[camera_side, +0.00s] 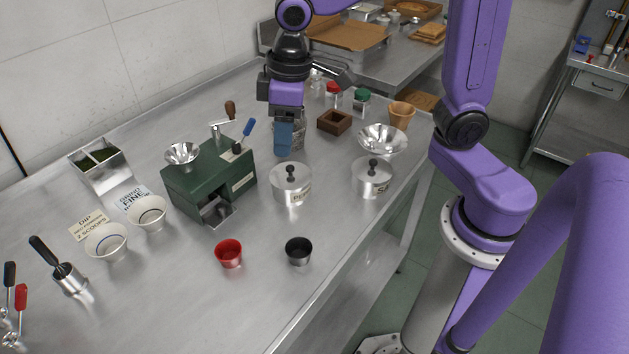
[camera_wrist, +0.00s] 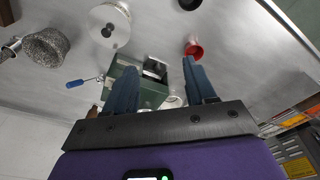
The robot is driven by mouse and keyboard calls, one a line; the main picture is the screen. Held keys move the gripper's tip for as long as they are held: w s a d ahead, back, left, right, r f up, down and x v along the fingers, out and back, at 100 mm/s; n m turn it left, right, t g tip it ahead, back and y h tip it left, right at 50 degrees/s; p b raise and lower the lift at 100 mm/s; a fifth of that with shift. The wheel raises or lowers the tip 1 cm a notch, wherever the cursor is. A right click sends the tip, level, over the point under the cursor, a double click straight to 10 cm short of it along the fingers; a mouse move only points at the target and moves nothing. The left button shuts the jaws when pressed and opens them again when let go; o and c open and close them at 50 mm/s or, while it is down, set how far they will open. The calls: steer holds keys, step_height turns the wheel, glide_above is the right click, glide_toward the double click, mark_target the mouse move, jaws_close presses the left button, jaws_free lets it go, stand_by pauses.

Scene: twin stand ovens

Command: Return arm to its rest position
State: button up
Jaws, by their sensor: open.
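My gripper (camera_side: 283,145) hangs above the back half of the steel table in the side view, with its blue fingers pointing down. It is to the right of the green grinder (camera_side: 208,182) and behind the left lidded pot (camera_side: 291,185). In the wrist view the two blue fingers (camera_wrist: 160,85) stand apart with nothing held between them. The green grinder (camera_wrist: 150,92) shows beyond and between them.
Near the front edge stand a red cup (camera_side: 228,254) and a black cup (camera_side: 298,251). A second lidded pot (camera_side: 371,179), a metal bowl (camera_side: 383,140), a wooden box (camera_side: 334,122) and a tan cup (camera_side: 401,114) stand right. White bowls (camera_side: 107,242) are left.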

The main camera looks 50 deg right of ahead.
steer(key=s+d+f+n, duration=0.1)
steer(key=s+d+n, duration=0.1)
steer(key=s, duration=0.7)
steer(key=s+d+f+n+g, duration=0.1)
steer(key=s+d+f+n, duration=0.1)
steer(key=s+d, duration=0.3)
steer(key=s+n, duration=0.1)
steer(key=s, duration=0.3)
steer(key=shift+s+d+f, duration=0.2)
steer(key=shift+s+f, duration=0.1)
steer(key=shift+s, duration=0.05)
